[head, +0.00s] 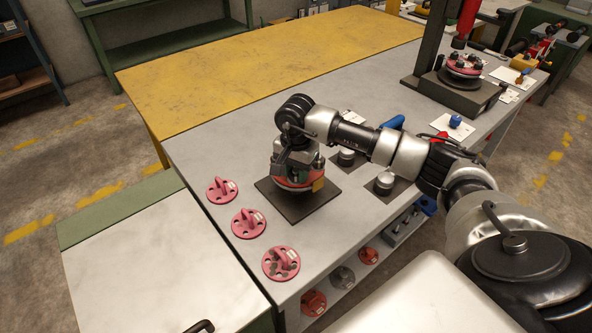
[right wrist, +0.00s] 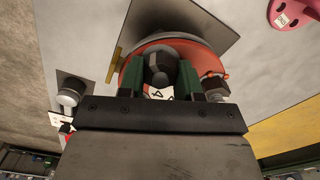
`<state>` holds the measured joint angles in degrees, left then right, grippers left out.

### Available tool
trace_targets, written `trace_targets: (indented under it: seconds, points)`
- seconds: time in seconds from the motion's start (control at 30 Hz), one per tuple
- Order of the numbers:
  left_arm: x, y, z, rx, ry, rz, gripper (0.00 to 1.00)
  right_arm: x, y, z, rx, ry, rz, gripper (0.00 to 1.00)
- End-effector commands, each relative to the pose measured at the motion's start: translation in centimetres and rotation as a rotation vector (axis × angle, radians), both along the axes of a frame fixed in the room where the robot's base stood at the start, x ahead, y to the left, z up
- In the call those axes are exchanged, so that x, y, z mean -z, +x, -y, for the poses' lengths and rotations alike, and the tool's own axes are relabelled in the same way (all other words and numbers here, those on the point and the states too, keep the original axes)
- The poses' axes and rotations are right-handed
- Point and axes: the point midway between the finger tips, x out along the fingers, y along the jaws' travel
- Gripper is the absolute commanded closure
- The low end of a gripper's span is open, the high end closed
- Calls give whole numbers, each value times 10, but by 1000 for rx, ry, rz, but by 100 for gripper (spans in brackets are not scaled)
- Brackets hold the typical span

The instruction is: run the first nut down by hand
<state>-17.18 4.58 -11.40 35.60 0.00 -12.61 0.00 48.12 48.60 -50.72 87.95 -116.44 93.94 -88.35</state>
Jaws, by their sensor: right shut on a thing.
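The flanged spool (head: 296,183) has a red-orange upper flange and stands on a dark square plate (head: 313,207) on the grey bench. My right gripper (head: 297,167) reaches down over it from above. In the right wrist view, its green-padded fingers (right wrist: 160,78) are closed on a dark nut (right wrist: 158,62) above the red flange (right wrist: 207,60). Another dark nut or bolt head (right wrist: 214,87) shows beside the right finger. The stud under the held nut is hidden, so I cannot tell how far down it sits. My left gripper is out of view.
Several pink flanged parts (head: 248,223) lie along the bench's left edge. Two small metal cylinders on dark pads (head: 384,183) stand right of the spool, under my arm. A press-like stand (head: 450,92) is at the back right. The yellow table (head: 250,75) behind is clear.

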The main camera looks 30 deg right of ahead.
Motion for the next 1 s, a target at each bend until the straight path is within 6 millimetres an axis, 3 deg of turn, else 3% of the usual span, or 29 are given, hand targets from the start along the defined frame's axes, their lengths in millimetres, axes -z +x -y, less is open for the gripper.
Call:
trace_targets:
  seconds: [0.27,1.0]
  points:
    - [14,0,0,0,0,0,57,2,0,0,165,-1,1,90]
    - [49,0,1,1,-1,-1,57,0,-2,0,862,1,4,90]
